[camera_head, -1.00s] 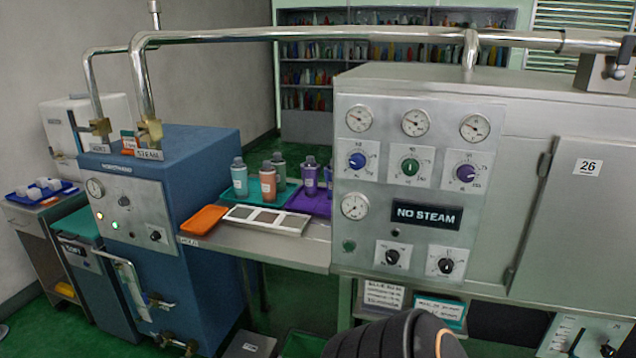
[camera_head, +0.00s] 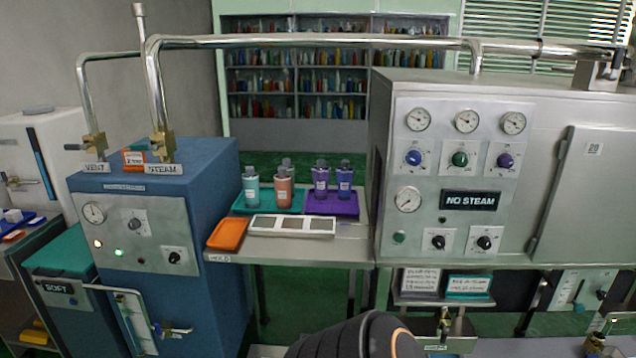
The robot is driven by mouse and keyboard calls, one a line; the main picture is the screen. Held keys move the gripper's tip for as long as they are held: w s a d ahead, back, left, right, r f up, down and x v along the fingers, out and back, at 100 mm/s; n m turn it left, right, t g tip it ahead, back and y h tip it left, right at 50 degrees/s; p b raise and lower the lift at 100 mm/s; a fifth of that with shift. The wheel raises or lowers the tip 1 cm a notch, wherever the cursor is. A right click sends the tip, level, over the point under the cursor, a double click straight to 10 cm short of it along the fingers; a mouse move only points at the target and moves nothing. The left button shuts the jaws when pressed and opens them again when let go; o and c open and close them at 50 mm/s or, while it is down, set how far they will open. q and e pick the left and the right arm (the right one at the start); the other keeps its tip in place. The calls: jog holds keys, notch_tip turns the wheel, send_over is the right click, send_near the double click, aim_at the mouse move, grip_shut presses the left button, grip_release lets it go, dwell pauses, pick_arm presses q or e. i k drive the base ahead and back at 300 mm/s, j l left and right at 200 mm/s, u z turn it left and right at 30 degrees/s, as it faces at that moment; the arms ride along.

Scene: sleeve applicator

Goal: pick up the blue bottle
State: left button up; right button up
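Several bottles with grey caps stand upright on the metal shelf between the two machines. A light blue, teal-tinged bottle (camera_head: 251,188) is at the left, on a teal tray (camera_head: 240,209). A salmon bottle (camera_head: 283,190) stands just right of it, with a greyish bottle mostly hidden behind. Two purple bottles (camera_head: 321,184) stand on a purple tray (camera_head: 334,211). No other bottle there looks blue. Neither gripper shows; only a dark rounded part of mine rises at the bottom centre, well below the shelf.
An orange tray (camera_head: 228,234) and a white-framed palette (camera_head: 292,226) lie at the shelf's front. A blue boiler (camera_head: 215,230) stands left and a grey steam machine (camera_head: 450,220) right. A steel pipe (camera_head: 320,41) spans above. Green floor shows below the shelf.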

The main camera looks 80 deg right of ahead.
aim_at(344, 173)
jog(key=z, duration=2.8)
jog(key=i+j+u, duration=0.1)
jog(key=u, duration=0.35)
jog(key=i+j+u, duration=0.1)
jog(key=u, duration=0.35)
jog(key=i+j+u, duration=0.15)
jog(key=u, duration=0.3)
